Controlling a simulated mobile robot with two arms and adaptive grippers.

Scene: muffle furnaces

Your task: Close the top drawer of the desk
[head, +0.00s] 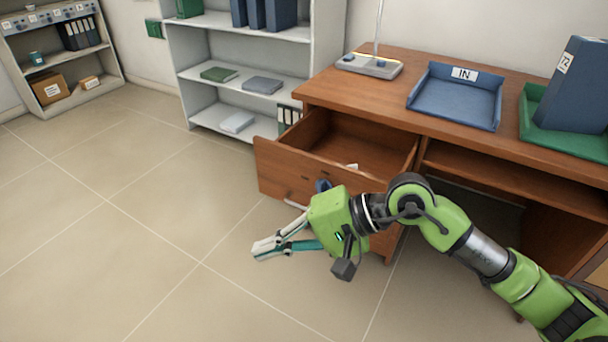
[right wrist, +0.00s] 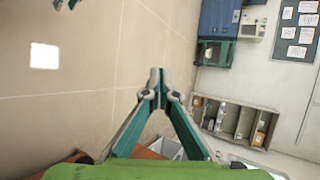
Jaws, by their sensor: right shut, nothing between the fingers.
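The brown wooden desk (head: 440,88) stands at the right in the head view. Its top drawer (head: 283,172) is pulled well out, with its open inside showing and a small white item (head: 352,166) in it. My right gripper (head: 262,248) is shut and empty. It is in front of the drawer front and lower in the picture, its fingers pointing left over the floor; I see no contact with the drawer. The gripper's body and wrist hide the lower right of the drawer front. The closed fingertips also show in the right wrist view (right wrist: 157,75).
On the desk stand a lamp base (head: 369,66), a blue IN tray (head: 455,105) and a green tray (head: 565,138) with a blue binder (head: 574,85). A grey shelf (head: 245,35) stands behind the drawer. The tiled floor at left is clear.

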